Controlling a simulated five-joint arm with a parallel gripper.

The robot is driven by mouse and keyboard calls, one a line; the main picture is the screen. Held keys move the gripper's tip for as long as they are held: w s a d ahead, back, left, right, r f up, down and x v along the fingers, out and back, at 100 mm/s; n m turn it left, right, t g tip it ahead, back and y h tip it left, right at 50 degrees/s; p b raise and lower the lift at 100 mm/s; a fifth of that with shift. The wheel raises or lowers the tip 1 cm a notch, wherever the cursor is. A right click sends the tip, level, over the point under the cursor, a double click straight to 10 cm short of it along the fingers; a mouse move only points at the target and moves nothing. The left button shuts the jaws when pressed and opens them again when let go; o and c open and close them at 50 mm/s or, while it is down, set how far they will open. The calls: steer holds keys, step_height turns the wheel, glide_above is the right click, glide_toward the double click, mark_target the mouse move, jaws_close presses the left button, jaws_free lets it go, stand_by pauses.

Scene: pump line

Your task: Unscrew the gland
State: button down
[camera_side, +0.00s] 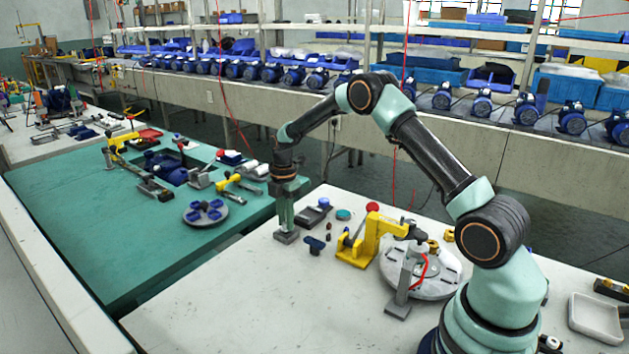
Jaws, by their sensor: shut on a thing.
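My gripper (284,213) points straight down at the left edge of the white table. It is shut on a small part at a grey block-like fixture (287,237) standing on that table. The part sits where the gland would be, but the jaws hide most of it and its thread cannot be seen. The fixture stands upright on the tabletop.
Beside it are a dark block (312,216), a blue knob-like part (314,245) and a yellow clamp (368,240). A round grey plate (432,283) and grey stand (404,284) are further right. The white table's front is clear. A green table (110,240) adjoins at left.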

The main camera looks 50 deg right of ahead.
stand_by(0.4)
steer(key=n, duration=0.7)
steer(key=c, duration=0.9)
jaws_free()
steer(key=shift+r, duration=0.15)
steer(key=shift+r, duration=2.15)
